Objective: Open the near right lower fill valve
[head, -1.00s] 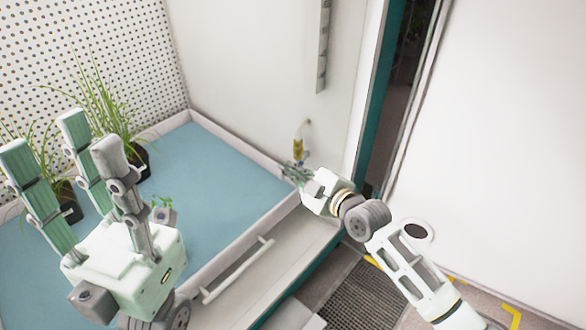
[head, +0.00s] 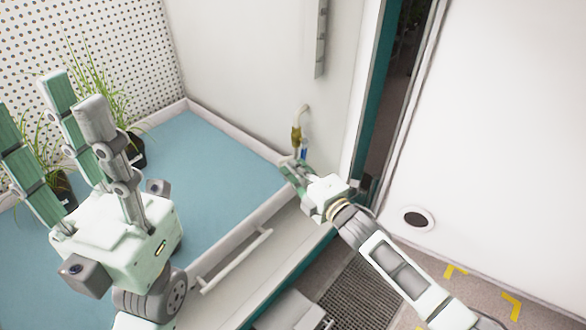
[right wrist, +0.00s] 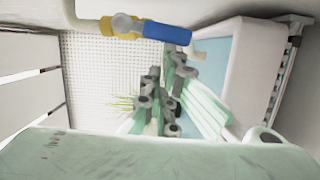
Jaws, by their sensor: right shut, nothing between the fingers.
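My left gripper (head: 58,108) stands open and empty over the left of the tray, fingers up and spread.
The blue-floored tray (head: 268,210) has a raised pale rim and a front bar handle (head: 237,262). Potted grassy plants (head: 132,150) stand at the left by the perforated wall (head: 75,30). A white door panel (head: 490,140) stands close on my right arm's side.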

